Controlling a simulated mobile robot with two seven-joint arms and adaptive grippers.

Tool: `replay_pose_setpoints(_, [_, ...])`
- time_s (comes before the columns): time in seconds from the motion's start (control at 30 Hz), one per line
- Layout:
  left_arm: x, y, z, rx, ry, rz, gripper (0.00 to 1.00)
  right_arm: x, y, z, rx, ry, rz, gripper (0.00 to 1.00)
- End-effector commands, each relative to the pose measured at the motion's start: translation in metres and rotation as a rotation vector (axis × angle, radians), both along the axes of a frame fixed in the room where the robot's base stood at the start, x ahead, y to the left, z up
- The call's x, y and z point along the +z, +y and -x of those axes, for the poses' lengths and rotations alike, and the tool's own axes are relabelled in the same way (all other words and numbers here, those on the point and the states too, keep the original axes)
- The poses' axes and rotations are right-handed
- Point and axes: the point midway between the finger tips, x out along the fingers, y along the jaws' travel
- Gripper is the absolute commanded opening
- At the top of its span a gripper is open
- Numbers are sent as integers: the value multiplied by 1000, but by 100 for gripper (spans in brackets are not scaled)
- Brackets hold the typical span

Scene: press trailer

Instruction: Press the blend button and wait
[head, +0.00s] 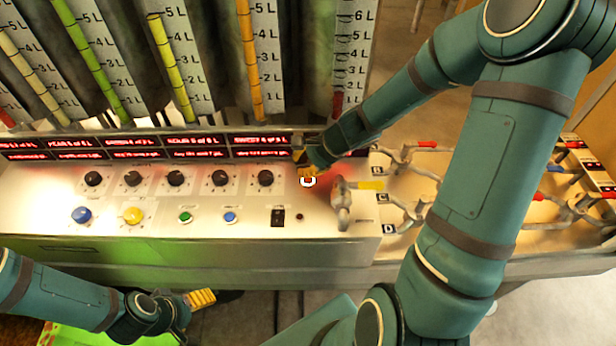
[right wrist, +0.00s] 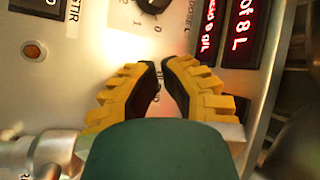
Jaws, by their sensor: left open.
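A red button with a white ring (head: 308,181) sits on the pale control panel, right of the row of black knobs. My right gripper (head: 303,167) is right at it, its yellow fingers just above the button in the head view. I cannot tell whether they touch or press it. In the right wrist view the right gripper's fingertips (right wrist: 161,65) are nearly together, with nothing seen held. My left gripper (head: 201,298) is open and empty, in front of the panel's front edge.
Black knobs (head: 220,178), a blue button (head: 81,215), a yellow button (head: 133,215) and a black switch (head: 278,216) are on the panel. Red-lit displays (head: 183,147) run behind them. Metal valve handles (head: 343,205) stand close to the right of my right gripper.

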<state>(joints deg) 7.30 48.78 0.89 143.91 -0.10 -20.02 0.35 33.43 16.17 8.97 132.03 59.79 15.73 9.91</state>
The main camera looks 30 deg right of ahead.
Motion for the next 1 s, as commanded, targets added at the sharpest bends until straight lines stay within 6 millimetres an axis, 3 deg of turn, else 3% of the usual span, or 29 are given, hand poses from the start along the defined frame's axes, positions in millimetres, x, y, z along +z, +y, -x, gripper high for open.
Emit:
replay_pose_setpoints(0.43, [39, 0, 0, 0, 0, 0, 73, 44, 0, 0, 0, -1, 0, 0])
replay_pose_setpoints(1.0, [39, 0, 0, 0, 0, 0, 73, 44, 0, 0, 0, 0, 0, 0])
